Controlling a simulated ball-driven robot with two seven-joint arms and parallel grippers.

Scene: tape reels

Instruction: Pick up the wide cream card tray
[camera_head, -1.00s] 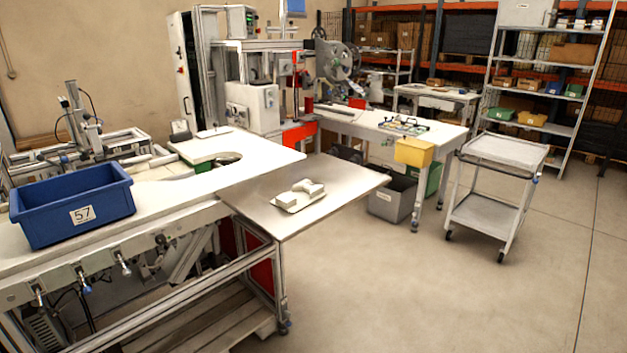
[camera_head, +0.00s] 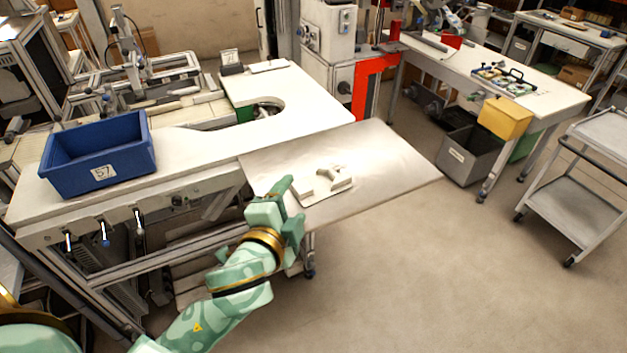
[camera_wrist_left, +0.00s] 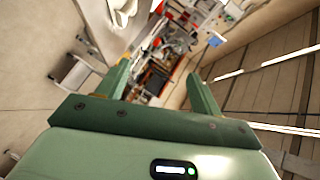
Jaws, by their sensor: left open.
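The cream card tray (camera_head: 327,197) lies flat on the bare grey metal shelf in the head view, with pale blocky pieces (camera_head: 337,179) on it. My left gripper (camera_head: 292,206) is in front of the shelf, just left of the tray in the picture. It looks apart from the tray, though the exact gap is hard to judge. In the left wrist view the jaws (camera_wrist_left: 160,82) are open with nothing between them, and the tray does not show there. My right gripper is not in view.
The grey shelf (camera_head: 395,170) has free room right of the tray. A blue bin (camera_head: 75,178) marked 57 stands on the white bench at left. A yellow bin (camera_head: 504,118) hangs on the table behind, and a wheeled cart (camera_head: 560,195) stands at right on open floor.

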